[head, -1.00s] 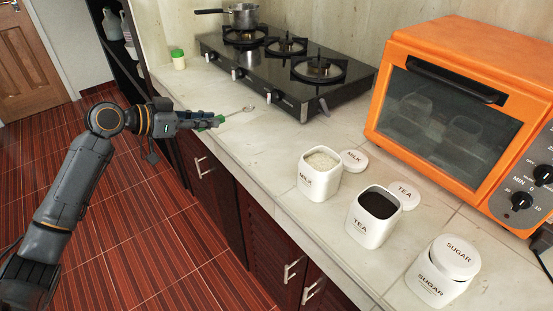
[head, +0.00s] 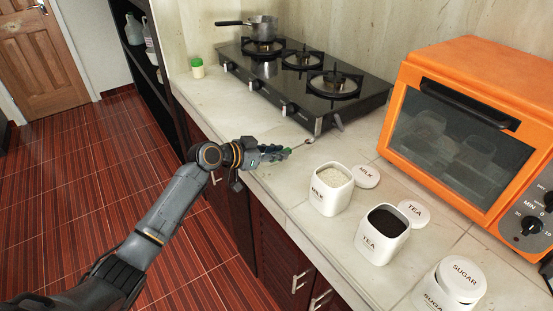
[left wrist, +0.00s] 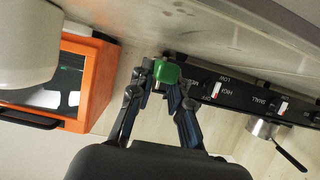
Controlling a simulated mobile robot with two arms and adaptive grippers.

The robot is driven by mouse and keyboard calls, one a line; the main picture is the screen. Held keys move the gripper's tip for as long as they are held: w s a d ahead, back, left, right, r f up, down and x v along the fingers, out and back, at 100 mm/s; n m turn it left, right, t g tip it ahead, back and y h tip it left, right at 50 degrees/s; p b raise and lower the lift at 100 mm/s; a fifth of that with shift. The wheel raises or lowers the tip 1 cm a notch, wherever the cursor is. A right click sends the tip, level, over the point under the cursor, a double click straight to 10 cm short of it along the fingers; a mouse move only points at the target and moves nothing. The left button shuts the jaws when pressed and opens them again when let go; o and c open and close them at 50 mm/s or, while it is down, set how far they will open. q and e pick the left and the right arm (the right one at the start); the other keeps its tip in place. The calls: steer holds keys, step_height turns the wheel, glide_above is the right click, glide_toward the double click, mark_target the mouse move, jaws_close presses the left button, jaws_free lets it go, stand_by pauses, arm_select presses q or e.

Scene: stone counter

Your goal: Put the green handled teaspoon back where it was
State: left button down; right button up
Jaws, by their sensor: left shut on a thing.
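My left gripper (head: 277,153) is shut on the green-handled teaspoon (head: 311,141). It holds the spoon by its green handle, and the metal end points right, over the counter between the stove and the milk canister. In the left wrist view the green handle (left wrist: 166,72) sits between the two fingertips. The milk canister (head: 331,189) is open with pale contents, its lid (head: 366,177) beside it. The tea canister (head: 381,236) is open with dark contents, its lid (head: 414,213) beside it. My right gripper is in neither view.
The sugar canister (head: 449,289) has its lid on. An orange oven (head: 464,143) stands at the right. A black gas stove (head: 301,84) carries a steel pot (head: 262,28). A green-lidded jar (head: 197,68) stands left of it. The counter front-left of the stove is clear.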

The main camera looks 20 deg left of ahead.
arm_select(q)
steer(key=shift+f, duration=1.45)
steer(key=shift+f, duration=0.2)
steer(key=c, duration=1.3)
jaws_free()
steer(key=shift+r, duration=0.1)
steer(key=shift+o, duration=0.2)
